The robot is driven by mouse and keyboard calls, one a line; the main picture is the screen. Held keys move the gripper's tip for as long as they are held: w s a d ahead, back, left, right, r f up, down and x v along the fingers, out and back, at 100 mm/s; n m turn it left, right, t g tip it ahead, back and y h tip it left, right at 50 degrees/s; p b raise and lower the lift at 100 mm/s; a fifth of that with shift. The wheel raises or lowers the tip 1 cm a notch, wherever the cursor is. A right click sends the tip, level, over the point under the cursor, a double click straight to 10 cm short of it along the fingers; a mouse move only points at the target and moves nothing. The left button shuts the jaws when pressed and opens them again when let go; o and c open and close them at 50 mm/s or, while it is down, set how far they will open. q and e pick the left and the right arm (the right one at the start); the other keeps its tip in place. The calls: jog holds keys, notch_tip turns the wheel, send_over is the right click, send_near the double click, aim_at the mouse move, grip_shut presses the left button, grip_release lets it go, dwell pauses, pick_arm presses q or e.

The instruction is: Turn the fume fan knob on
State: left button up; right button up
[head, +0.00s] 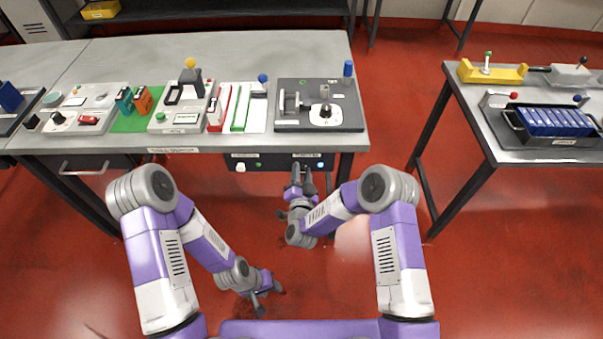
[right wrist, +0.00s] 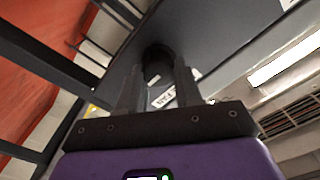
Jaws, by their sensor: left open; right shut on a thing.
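The fume fan knob (right wrist: 157,58) is a dark round knob on the dark panel under the front edge of the bench. In the right wrist view it sits between the two fingers of my right gripper (right wrist: 158,92), which is shut on it. A small white label (right wrist: 163,98) shows beside it. In the head view my right gripper (head: 302,176) reaches the panel (head: 272,163), and hides the knob. My left gripper (head: 268,294) is open and empty, low over the red floor, well away from the bench.
The bench (head: 270,50) carries a dark plate with a lever device (head: 320,113), a green mat (head: 135,123) and several small devices. A white button (head: 241,167) and a bluish light (head: 322,165) are on the panel. A second table (head: 512,155) stands right, with red floor between.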

dwell(0.4)
jog(key=o, duration=1)
jog(key=shift+o, duration=0.2)
jog(key=shift+s, duration=0.1)
jog(key=s+p, duration=0.1)
jog(key=s, duration=0.6)
jog(key=shift+s, duration=0.25)
